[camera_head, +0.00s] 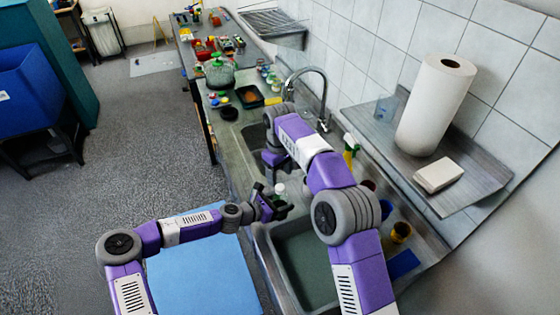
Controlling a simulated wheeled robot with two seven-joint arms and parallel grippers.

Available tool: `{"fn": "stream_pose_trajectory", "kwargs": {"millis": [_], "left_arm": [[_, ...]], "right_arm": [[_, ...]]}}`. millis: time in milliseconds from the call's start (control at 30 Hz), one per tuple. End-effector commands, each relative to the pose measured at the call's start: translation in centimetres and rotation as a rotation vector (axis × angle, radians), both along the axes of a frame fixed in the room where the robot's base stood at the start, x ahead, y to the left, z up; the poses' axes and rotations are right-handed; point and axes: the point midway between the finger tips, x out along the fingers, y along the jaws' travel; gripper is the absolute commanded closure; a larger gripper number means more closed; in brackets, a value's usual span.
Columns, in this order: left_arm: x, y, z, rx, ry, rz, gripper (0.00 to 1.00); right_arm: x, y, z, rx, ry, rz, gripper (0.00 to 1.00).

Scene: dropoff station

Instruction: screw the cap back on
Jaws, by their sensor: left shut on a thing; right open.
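A small pale bottle (281,199) with a white top (280,188) stands upright between the fingers of my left gripper (274,204), at the sink's front edge. My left gripper is shut on the bottle, and its dark fingers hide part of the body. My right gripper (272,160) is open and hangs above and behind the bottle, apart from it. Whether the white top is the cap seated on the neck is too small to tell. I see no separate loose cap that I can make out.
Two sink basins (300,262) lie under my arms. A curved faucet (309,72) rises behind them. A paper towel roll (434,105) stands on the right shelf.

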Motion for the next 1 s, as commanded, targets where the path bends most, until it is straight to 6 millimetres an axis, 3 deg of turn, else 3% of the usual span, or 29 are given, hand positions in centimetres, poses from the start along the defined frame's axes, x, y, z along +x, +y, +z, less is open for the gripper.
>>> {"fn": "stream_pose_trajectory", "kwargs": {"millis": [167, 333, 900, 933, 1000], "left_arm": [[0.0, 0.0, 0.0, -0.001, -0.001, 0.0, 1.0], [0.0, 0.0, 0.0, -0.001, -0.001, 0.0, 1.0], [0.0, 0.0, 0.1, -0.001, -0.001, 0.0, 1.0], [0.0, 0.0, 0.1, -0.001, -0.001, 0.0, 0.33], [0.0, 0.0, 0.0, -0.001, -0.001, 0.0, 0.23]], "right_arm": [[0.1, 0.0, 3.8, 0.002, -0.004, -0.002, 0.39], [0.1, 0.0, 5.3, 0.001, -0.002, 0.0, 0.39], [-0.1, 0.0, 6.5, -0.001, 0.001, -0.001, 0.39], [-0.1, 0.0, 6.5, -0.001, 0.001, -0.001, 0.39], [0.0, 0.0, 6.5, -0.001, 0.001, -0.001, 0.39]]}}
